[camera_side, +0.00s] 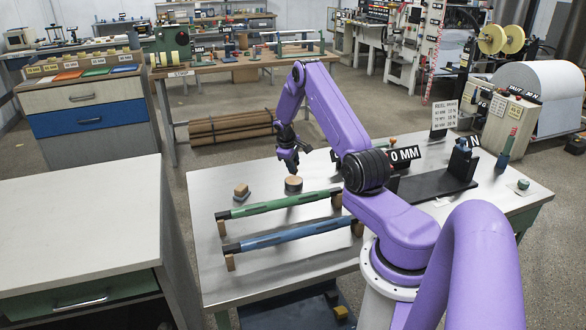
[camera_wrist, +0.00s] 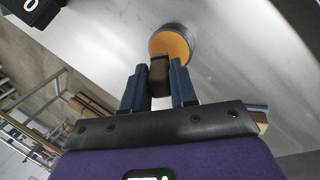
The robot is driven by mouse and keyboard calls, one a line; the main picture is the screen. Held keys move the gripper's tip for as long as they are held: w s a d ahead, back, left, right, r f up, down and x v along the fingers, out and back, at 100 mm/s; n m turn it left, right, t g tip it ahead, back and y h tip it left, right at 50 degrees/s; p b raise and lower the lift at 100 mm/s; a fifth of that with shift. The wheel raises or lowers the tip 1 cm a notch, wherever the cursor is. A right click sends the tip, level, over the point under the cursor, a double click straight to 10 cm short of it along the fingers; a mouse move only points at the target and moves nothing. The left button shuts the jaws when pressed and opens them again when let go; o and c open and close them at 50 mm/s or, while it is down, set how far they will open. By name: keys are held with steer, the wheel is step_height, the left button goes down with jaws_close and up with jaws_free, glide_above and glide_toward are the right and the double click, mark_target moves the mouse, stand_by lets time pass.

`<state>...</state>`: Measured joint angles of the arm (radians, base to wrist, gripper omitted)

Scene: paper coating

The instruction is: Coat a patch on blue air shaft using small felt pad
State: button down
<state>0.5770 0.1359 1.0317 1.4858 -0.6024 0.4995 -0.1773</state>
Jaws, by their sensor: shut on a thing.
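My gripper (camera_side: 289,166) is above the table, over a round tin (camera_side: 293,184). In the wrist view its two blue fingers (camera_wrist: 159,88) are shut on a small brown block, the felt pad (camera_wrist: 159,72). The tin's orange fill (camera_wrist: 170,45) shows just beyond the pad; I cannot tell whether they touch. In the side view the pad is too small to make out. The blue air shaft (camera_side: 290,237) lies level on brown end supports at the table's front. A green shaft (camera_side: 280,204) lies parallel behind it.
Another tan block (camera_side: 241,190) sits on a grey base left of the tin. A dark stand (camera_side: 440,183) and a small green-topped item (camera_side: 522,185) are on the table's right. A cabinet (camera_side: 75,225) stands left. Bare tabletop (camera_side: 215,275) lies left of the blue shaft.

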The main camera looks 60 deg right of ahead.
steer(key=shift+r, duration=2.1)
steer(key=w+a+r, duration=0.2)
steer(key=a, duration=1)
steer(key=w+a+r, duration=0.1)
steer(key=a+r, duration=0.1)
steer(key=a, duration=1.1)
steer(key=s+a+r, duration=0.1)
steer(key=s+a, duration=0.3)
steer(key=a, duration=0.5)
steer(key=s+a+r, duration=0.2)
steer(key=s+a, duration=0.3)
steer(key=a, duration=0.3)
steer(key=shift+a, duration=0.4)
